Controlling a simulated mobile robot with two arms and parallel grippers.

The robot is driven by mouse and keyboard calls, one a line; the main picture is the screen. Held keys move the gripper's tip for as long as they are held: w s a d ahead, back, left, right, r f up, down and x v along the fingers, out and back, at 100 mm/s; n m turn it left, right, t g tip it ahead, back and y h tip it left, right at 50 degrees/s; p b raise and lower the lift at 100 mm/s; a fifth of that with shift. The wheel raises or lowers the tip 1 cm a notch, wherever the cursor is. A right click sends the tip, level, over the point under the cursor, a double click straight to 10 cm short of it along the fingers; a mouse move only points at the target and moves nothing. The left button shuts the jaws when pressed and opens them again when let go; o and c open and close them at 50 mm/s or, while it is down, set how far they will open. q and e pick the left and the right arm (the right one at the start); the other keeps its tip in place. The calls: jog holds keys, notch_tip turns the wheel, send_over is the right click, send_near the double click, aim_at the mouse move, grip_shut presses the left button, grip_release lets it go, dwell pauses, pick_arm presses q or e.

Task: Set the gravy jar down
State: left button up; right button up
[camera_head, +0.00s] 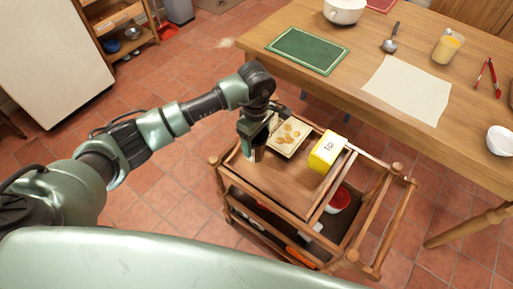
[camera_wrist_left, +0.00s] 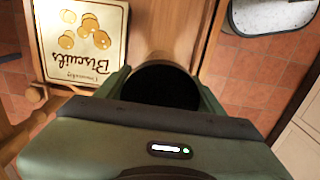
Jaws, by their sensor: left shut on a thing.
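My left gripper (camera_head: 253,147) points down over the left end of the trolley's top shelf (camera_head: 275,181). It is shut on the gravy jar (camera_wrist_left: 167,86), whose round dark top shows between the fingers in the left wrist view. In the head view the jar is mostly hidden by the gripper, and I cannot tell whether its base touches the shelf. My right gripper is not in view.
A cream biscuits tin (camera_head: 288,137) stands on the trolley beside the gripper, with a yellow box (camera_head: 327,152) to its right. The front of the top shelf is clear. A wooden table (camera_head: 345,72) with a green board (camera_head: 307,50) stands behind.

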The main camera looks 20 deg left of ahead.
pick_arm(q)
jog(key=shift+f, duration=2.5)
jog(key=o, duration=1.8)
jog(key=shift+f, duration=0.15)
jog(key=shift+o, duration=0.2)
notch_tip(320, 180, up, 12)
jog(key=shift+r+b, duration=0.15)
jog(key=shift+b, duration=0.15)
